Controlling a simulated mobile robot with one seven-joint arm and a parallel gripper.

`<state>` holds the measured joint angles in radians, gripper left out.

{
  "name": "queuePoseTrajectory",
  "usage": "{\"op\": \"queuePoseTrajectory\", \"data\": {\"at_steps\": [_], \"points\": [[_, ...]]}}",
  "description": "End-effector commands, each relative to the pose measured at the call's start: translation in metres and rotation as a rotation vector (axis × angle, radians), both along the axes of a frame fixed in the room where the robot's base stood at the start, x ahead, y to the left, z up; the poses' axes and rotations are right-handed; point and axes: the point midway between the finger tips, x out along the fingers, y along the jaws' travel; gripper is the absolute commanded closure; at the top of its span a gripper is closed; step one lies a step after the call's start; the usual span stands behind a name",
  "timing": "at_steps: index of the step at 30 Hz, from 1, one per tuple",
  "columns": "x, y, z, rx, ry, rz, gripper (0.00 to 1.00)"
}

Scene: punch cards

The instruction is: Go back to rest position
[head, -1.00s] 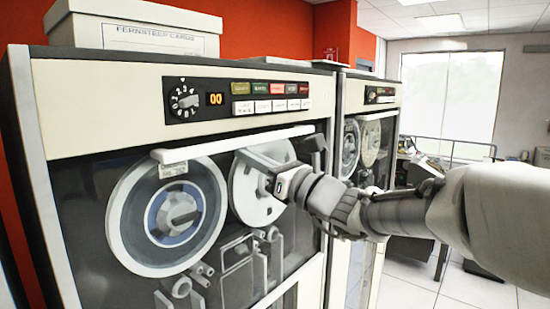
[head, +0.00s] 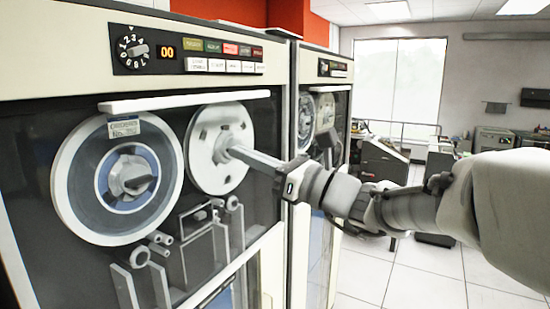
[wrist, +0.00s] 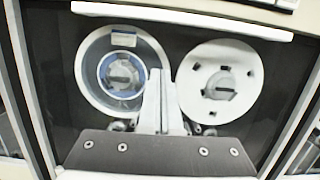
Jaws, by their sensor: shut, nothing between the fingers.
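My gripper (head: 234,151) is shut and empty, with its fingers pointing at the tape drive cabinet (head: 60,60). In the head view the fingertips overlap the right, white reel (head: 208,165); I cannot tell the gap to the front. The left reel (head: 70,200) has a dark tape band and a label. A white bar (head: 185,102) runs above both reels. In the wrist view, the shut fingers (wrist: 157,78) stand between the left reel (wrist: 88,75) and the right reel (wrist: 240,75), below the white bar (wrist: 180,15).
A panel with a dial (head: 135,47) and coloured buttons sits above the reels. A second tape cabinet (head: 325,45) stands to the right. Beyond it are a desk (head: 383,160) and a bright window (head: 402,80). Open tiled floor (head: 420,275) lies at lower right.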

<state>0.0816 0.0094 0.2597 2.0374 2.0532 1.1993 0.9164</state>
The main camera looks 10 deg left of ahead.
Motion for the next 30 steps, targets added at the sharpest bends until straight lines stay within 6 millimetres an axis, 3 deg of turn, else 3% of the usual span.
{"op": "queuePoseTrajectory", "data": {"at_steps": [5,8,14,21,30], "points": [[-0.035,0.004,-0.026,-0.226,-0.132,0.034,1.0],[-0.062,0.0,-0.053,-0.43,-0.255,0.069,1.0],[-0.111,-0.029,-0.111,-0.834,-0.516,0.168,1.0],[-0.154,-0.095,-0.171,-1.292,-0.829,0.338,1.0],[-0.191,-0.199,-0.214,-1.8,-1.186,0.653,1.0]]}}
